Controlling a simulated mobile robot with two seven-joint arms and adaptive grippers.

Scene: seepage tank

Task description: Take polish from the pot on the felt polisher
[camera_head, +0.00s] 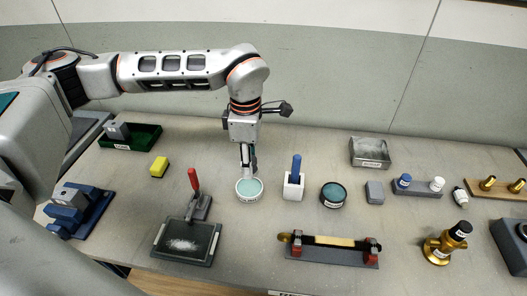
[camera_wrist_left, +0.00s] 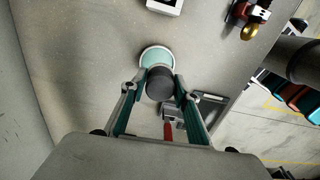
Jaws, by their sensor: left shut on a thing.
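My left gripper (camera_head: 248,162) points down over the white-rimmed pot (camera_head: 249,189) with pale teal polish. In the left wrist view the gripper (camera_wrist_left: 159,88) is shut on a dark, round-topped thing (camera_wrist_left: 160,82), which looks like the felt polisher. The pot (camera_wrist_left: 156,53) shows just beyond it, partly covered. I cannot tell whether the polisher's lower face touches the polish. The polisher is mostly hidden by the fingers in the head view. My right gripper is not in view.
Right of the pot stand a white holder (camera_head: 293,187) with a blue handle and a dark round tub (camera_head: 333,194) with teal top. A red-handled tool (camera_head: 197,200) and dark framed plate (camera_head: 186,241) lie front left. A yellow block (camera_head: 159,167) lies left, a metal tray (camera_head: 370,152) behind right.

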